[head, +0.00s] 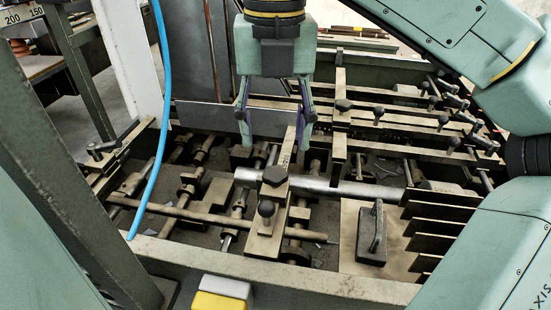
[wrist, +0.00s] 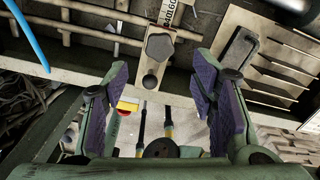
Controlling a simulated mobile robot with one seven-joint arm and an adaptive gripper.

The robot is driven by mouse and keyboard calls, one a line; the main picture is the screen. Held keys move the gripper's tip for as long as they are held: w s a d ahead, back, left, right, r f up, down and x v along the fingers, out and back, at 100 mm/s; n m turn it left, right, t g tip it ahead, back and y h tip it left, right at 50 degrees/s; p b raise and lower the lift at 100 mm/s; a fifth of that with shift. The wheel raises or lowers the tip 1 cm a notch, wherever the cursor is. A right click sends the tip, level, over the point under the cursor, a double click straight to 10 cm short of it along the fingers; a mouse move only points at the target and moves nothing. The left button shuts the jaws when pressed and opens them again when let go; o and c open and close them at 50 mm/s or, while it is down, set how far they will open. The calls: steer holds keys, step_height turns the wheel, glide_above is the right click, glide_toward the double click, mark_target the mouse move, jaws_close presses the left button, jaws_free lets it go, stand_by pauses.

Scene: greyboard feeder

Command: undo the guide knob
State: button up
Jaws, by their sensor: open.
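A dark faceted knob (head: 274,176) sits on a pale metal guide bar (head: 262,240) in the middle of the feeder; I take it to be the guide knob. A smaller round dark knob (head: 266,208) stands on the same bar, nearer the front. In the wrist view the faceted knob (wrist: 160,46) and the small knob (wrist: 150,81) show ahead of the fingers. My gripper (head: 274,138) points down with its purple-padded fingers wide apart, empty and above the bar's rear part. It also shows in the wrist view (wrist: 161,74). It touches neither knob.
A thick metal shaft (head: 335,189) crosses by the bar. A dark handled block (head: 372,235) lies on a pale plate, with several upright slats (head: 440,225) at right. A blue hose (head: 158,150) hangs at left. The front rail (head: 270,272) edges the feeder.

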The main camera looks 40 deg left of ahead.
mark_target(275, 172)
step_height(275, 172, down, 7)
steer(key=shift+p, duration=0.45)
steer(key=shift+c, duration=0.3)
steer(key=c, duration=1.1)
